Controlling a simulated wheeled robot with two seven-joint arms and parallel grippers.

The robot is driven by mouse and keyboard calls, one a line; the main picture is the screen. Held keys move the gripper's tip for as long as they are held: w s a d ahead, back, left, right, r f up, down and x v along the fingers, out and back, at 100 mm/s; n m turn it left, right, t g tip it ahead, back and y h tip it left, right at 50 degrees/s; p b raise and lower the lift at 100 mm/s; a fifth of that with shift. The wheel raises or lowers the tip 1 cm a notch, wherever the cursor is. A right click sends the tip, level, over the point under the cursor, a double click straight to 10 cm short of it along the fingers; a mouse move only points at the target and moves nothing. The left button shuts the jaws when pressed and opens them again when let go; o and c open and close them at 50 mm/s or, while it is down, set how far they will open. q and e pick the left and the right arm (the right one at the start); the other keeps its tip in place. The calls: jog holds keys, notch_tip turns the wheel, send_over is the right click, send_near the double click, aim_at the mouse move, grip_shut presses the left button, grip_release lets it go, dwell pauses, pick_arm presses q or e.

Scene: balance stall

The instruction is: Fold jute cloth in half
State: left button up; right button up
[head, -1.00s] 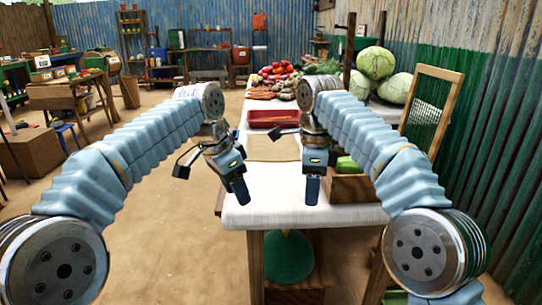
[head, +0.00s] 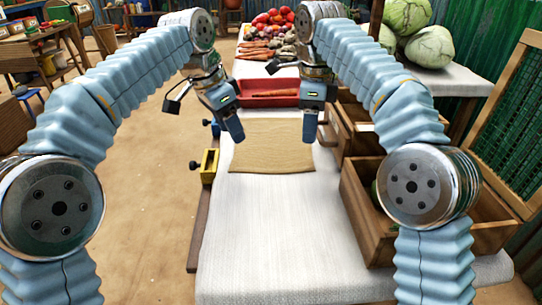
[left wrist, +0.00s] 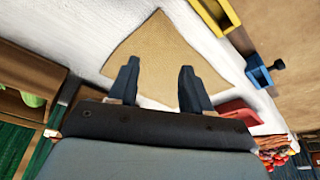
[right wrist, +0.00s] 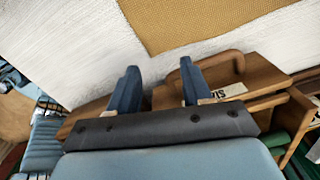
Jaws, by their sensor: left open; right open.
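The jute cloth (head: 272,150) is a tan rectangle lying flat on the white table cover. It also shows in the left wrist view (left wrist: 160,52) and in the right wrist view (right wrist: 190,22). My left gripper (head: 233,138) is open and empty, above the cloth's left edge in the head view. In the left wrist view its two fingers (left wrist: 158,84) point toward the cloth. My right gripper (head: 309,138) is open and empty, near the cloth's right edge. In the right wrist view its fingers (right wrist: 158,88) lie beside the cloth, over white cover and a wooden crate.
A red tray (head: 268,92) stands behind the cloth. Wooden crates (head: 362,215) line the table's right side. A yellow clamp (head: 209,166) and a blue one (head: 214,127) sit on the left edge. The white cover (head: 270,225) in front is clear.

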aim_at(237, 165)
pick_arm(q)
notch_tip(237, 165, down, 8)
jog(key=shift+r, duration=0.1)
pick_arm(e)
notch_tip(237, 165, down, 8)
jog(key=shift+r, duration=0.1)
pick_arm(q)
jog(key=shift+f, duration=0.2)
pick_arm(e)
jog(key=shift+f, duration=0.2)
pick_arm(q)
grip_shut()
pick_arm(e)
grip_shut()
